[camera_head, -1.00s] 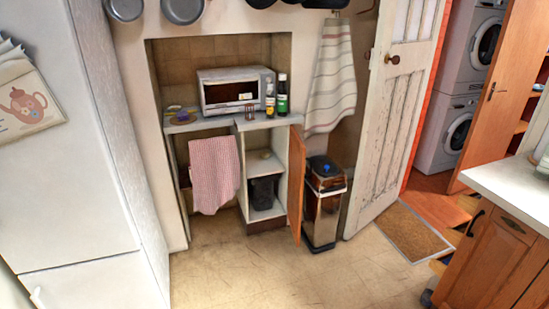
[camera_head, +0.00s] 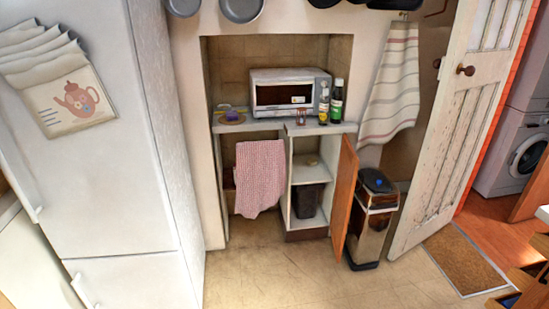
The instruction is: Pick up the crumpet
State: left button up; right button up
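I cannot make out a crumpet for certain. A small brownish round item or dish (camera_head: 232,117) lies on the left of the alcove counter (camera_head: 262,126), with something purple and yellow by it, too small to identify. A tiny item (camera_head: 312,162) sits on the upper shelf of the open cabinet, also too small to tell. Neither of my grippers is in view.
A microwave (camera_head: 287,93) and bottles (camera_head: 336,102) stand on the counter. The cabinet door (camera_head: 345,198) hangs open beside a pedal bin (camera_head: 372,215). A tall fridge (camera_head: 110,160) stands left. The floor (camera_head: 270,275) ahead is clear.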

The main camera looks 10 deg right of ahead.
aim_at(311, 161)
jog(key=i+l+u, duration=0.2)
jog(key=i, duration=0.3)
jog(key=i+l+u, duration=0.2)
jog(key=i+l, duration=0.2)
jog(key=i+l+u, duration=0.1)
jog(key=i+l, duration=0.8)
jog(key=i, duration=0.25)
jog(key=i+l, duration=1.05)
jog(key=i+j+u, duration=0.05)
jog(key=i+j, duration=0.05)
